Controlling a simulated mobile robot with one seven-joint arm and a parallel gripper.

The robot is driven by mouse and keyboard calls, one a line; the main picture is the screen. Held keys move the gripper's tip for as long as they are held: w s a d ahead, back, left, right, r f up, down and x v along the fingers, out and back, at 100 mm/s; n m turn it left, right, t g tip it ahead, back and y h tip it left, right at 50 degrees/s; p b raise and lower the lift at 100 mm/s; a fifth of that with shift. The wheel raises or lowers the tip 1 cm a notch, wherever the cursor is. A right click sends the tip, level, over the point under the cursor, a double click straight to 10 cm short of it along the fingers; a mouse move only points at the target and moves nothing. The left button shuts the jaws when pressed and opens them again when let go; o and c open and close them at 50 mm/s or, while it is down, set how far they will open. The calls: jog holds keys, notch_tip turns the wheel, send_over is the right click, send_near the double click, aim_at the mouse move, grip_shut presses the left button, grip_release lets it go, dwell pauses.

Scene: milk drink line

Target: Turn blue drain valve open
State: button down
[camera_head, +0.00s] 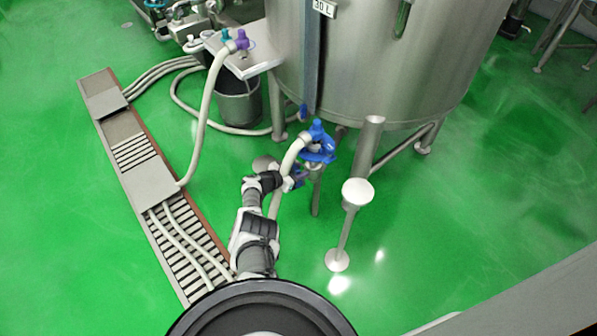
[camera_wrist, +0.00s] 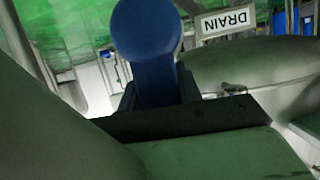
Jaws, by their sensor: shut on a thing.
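The blue drain valve (camera_head: 318,146) sits under the big steel tank, with a pale hose joined at its left. My arm reaches up from the bottom of the head view, and my gripper (camera_head: 292,180) is just below and left of the valve body. In the wrist view a blue rounded valve handle (camera_wrist: 147,40) stands between the dark fingers of my gripper (camera_wrist: 157,92), which is shut on it. The handle's lower end is hidden by the gripper.
The steel tank (camera_head: 375,60) stands on legs behind the valve. A steel post with a round top (camera_head: 357,192) stands to the right. A floor drain channel (camera_head: 142,178) with hoses runs along the left, and a dark bucket (camera_head: 238,104) stands behind. Green floor is clear at right.

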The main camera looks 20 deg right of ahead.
jog(key=shift+w+r, duration=0.1)
jog(key=shift+w, duration=0.05)
dwell(0.5)
jog(key=c, duration=1)
grip_release()
jog(key=shift+o, duration=0.2)
jog(key=p+v, duration=0.7)
jog(key=v, duration=0.6)
jog(key=shift+a, duration=0.4)
jog(key=shift+r, duration=0.1)
